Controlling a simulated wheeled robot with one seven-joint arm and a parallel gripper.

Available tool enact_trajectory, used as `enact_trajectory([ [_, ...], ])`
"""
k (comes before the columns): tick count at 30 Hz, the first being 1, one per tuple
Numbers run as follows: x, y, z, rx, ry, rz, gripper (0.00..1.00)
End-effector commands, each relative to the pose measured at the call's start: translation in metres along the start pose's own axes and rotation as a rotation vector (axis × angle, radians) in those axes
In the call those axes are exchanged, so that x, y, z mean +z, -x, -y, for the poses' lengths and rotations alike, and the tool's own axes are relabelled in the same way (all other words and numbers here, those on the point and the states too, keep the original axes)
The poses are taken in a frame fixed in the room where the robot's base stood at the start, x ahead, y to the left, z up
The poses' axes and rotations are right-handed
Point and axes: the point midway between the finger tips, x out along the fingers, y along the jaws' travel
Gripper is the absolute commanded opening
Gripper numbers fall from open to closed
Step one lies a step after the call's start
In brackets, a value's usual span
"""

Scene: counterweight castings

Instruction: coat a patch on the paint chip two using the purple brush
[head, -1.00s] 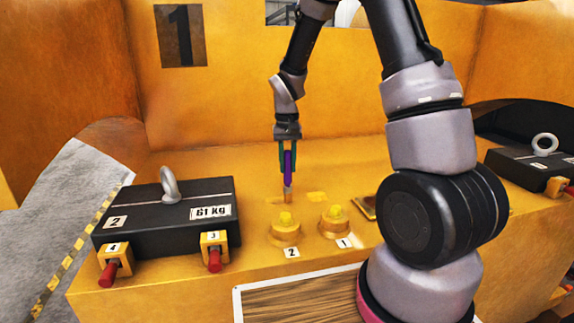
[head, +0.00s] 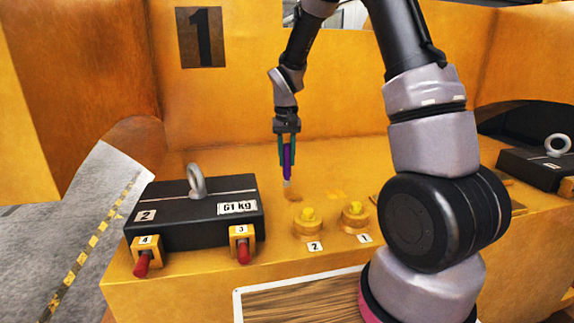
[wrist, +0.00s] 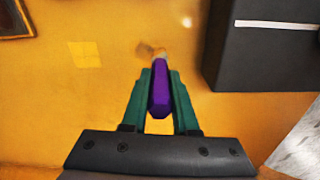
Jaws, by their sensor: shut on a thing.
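My gripper (head: 287,160) is shut on the purple brush (head: 288,165), which points down with its tip low over the yellow ledge. The brush also shows between the green fingers in the wrist view (wrist: 160,92). A brownish patch (head: 293,195) lies at the brush tip; it shows in the wrist view too (wrist: 150,50), partly behind the bristles. I cannot tell whether the bristles touch it. A paler yellow square (head: 337,195) lies to its right, and on the left in the wrist view (wrist: 84,54). No number is readable on either, so I cannot tell which is chip two.
A black 61 kg weight (head: 190,225) with a ring stands left of the brush. Two round yellow knobs, marked 2 (head: 307,223) and 1 (head: 355,215), stand along the front edge. Another black weight (head: 535,170) is at far right. The ledge behind the brush is clear.

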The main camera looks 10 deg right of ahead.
Motion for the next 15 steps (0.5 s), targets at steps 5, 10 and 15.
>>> enact_trajectory([
  [5,0.003,0.015,0.001,0.000,0.002,0.001,0.00],
  [10,0.004,0.031,0.001,-0.001,-0.001,0.002,0.00],
  [15,0.007,0.046,0.000,0.000,-0.003,0.002,0.00],
])
